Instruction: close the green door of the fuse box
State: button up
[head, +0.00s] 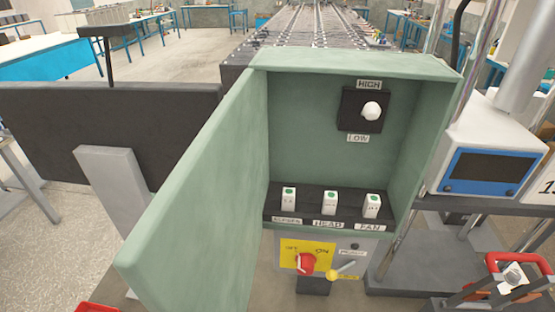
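The fuse box (418,70) is a green open-fronted box in the middle of the head view. Its green door (205,200) stands wide open on the left side, swung out towards me, with its free edge at the lower left. Inside are a round white knob (371,111) between HIGH and LOW labels, and three white switches with green marks, such as the middle one (330,202), above labels; the middle reads HEAD and the right FAN. My gripper is not in view.
Below the box is a yellow panel with a red rotary switch (306,263) and a yellow-tipped lever (334,275). A red-handled item (516,262) sits lower right. A dark panel (60,130) stands left of the door.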

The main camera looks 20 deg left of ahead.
aim_at(195, 248)
jog(key=u, duration=0.95)
